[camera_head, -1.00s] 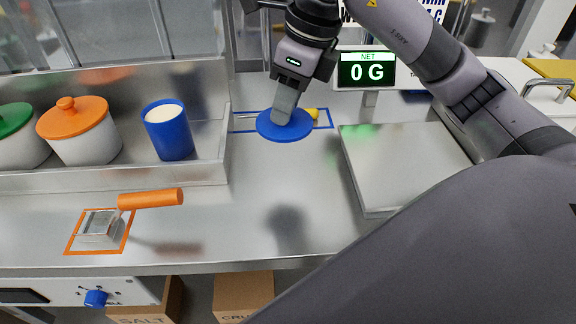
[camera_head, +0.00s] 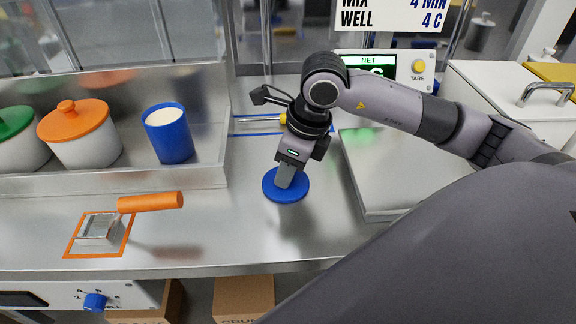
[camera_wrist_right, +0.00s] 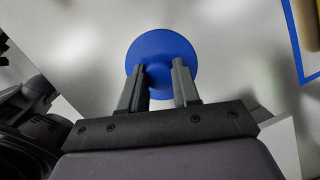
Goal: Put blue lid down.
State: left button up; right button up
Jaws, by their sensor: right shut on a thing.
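The blue lid (camera_head: 286,190) is a round disc, low at the steel counter in the middle of the head view. Whether it touches the counter I cannot tell. My right gripper (camera_head: 284,180) points down at its middle and is shut on it. In the right wrist view the lid (camera_wrist_right: 162,48) lies beyond the fingertips of my right gripper (camera_wrist_right: 160,72), which grip at its centre; the knob is mostly hidden. The open blue container (camera_head: 168,140) with white contents stands in the steel rack at left. My left gripper is not in view.
The scale's steel plate (camera_head: 375,190) is right of the lid. A blue outlined area (camera_head: 250,132) with a yellow-ended tool is behind. An orange-handled tool (camera_head: 150,201) lies at left. White jars with an orange lid (camera_head: 75,118) and a green lid stand in the rack. Counter between is clear.

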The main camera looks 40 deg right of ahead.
aim_at(305, 186)
jog(key=shift+f+b, duration=0.2)
jog(key=shift+b, duration=0.1)
jog(key=o, duration=1)
jog(key=shift+r, duration=0.1)
jog(key=shift+r+p, duration=0.3)
jog(key=shift+p, duration=0.15)
jog(key=v, duration=1.1)
jog(key=shift+s+d+r+b, duration=0.1)
jog(key=shift+s+r+b, duration=0.05)
jog(key=shift+r+b, duration=0.2)
